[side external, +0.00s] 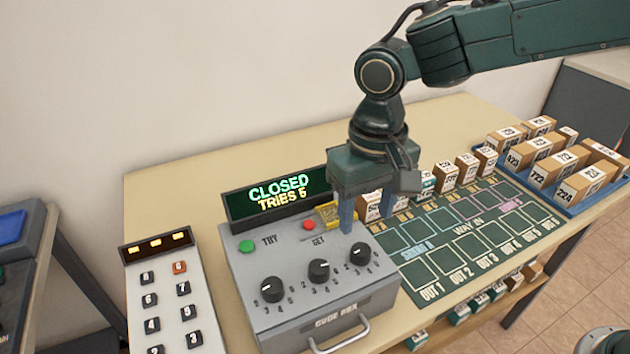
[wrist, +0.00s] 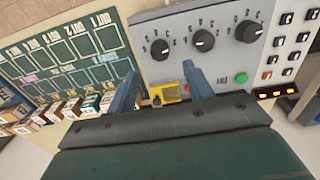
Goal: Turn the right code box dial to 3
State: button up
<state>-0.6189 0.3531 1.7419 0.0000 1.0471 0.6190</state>
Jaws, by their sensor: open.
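The grey code box (side external: 240,275) has three black dials in a row on its sloped top. The right dial (side external: 360,253) is at the end nearest the green mat; it shows at the left of the row in the wrist view (wrist: 160,49). Numbers ring it, but its setting is too small to read surely. The middle dial (side external: 318,270) and left dial (side external: 272,289) stand beside it. My gripper (side external: 367,212) is open and empty, above and behind the right dial. In the wrist view its fingers (wrist: 160,88) point towards that dial, apart from it.
The display (side external: 278,194) reads CLOSED, TRIES 5. A green button (side external: 247,246), red button (side external: 309,224) and yellow piece (side external: 328,212) sit behind the dials. A keypad (side external: 165,300) stands left; a green mat (side external: 450,240), small boxes and a blue tray (side external: 570,208) lie right.

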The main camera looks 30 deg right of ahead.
aim_at(361, 249)
jog(key=shift+f, duration=3.9)
jog(key=c, duration=1)
jog(key=shift+n, duration=0.4)
jog(key=n, duration=0.3)
jog(key=shift+n, duration=2)
